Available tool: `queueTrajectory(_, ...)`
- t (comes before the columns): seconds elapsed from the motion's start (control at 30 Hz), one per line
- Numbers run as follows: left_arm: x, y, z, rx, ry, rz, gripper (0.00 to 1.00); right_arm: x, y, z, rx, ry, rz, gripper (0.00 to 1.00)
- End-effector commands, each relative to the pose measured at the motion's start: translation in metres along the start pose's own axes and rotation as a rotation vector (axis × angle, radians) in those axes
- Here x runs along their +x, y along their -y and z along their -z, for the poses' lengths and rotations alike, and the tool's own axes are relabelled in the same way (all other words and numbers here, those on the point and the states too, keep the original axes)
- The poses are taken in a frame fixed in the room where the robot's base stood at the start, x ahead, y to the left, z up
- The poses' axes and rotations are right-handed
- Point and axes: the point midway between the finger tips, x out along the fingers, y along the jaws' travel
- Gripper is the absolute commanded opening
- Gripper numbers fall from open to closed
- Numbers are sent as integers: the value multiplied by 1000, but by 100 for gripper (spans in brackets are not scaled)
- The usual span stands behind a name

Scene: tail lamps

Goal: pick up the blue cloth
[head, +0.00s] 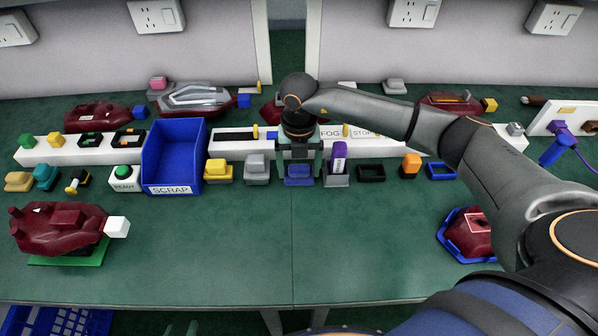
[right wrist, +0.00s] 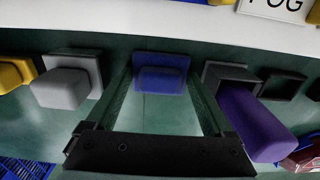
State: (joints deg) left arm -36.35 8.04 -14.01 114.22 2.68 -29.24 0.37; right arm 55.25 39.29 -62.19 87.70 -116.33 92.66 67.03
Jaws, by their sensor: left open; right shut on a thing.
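The blue cloth (head: 299,170) is a small dark blue folded-looking block at the middle of the green bench, in front of the long white strip. It also shows in the right wrist view (right wrist: 160,75) between the two fingers. My right gripper (head: 299,174) points down over it and is shut on it, one finger along each side. I cannot tell whether the cloth is clear of the bench. My left gripper (head: 181,329) shows only as fingertips at the bottom edge, open and away from the cloth.
A grey block (head: 257,168) stands left of the cloth, and a grey holder with a purple piece (head: 338,160) stands close on its right. The blue SCRAP bin (head: 174,157) is further left. A dark red lamp (head: 62,229) lies front left. The bench's front middle is clear.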

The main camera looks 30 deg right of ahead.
Motion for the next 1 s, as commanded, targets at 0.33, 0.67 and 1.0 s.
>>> queueTrajectory(0.33, 0, 0, 0, 1, 0, 0, 50, 0, 0, 0, 0, 1, 0, 34)
queueTrajectory(0.67, -2, 0, 2, 1, -1, 1, 50, -24, 0, -1, 0, 4, -3, 34)
queueTrajectory(1.0, -5, 3, 4, 0, -3, 8, 50, -88, -1, 46, -6, 5, -3, 34)
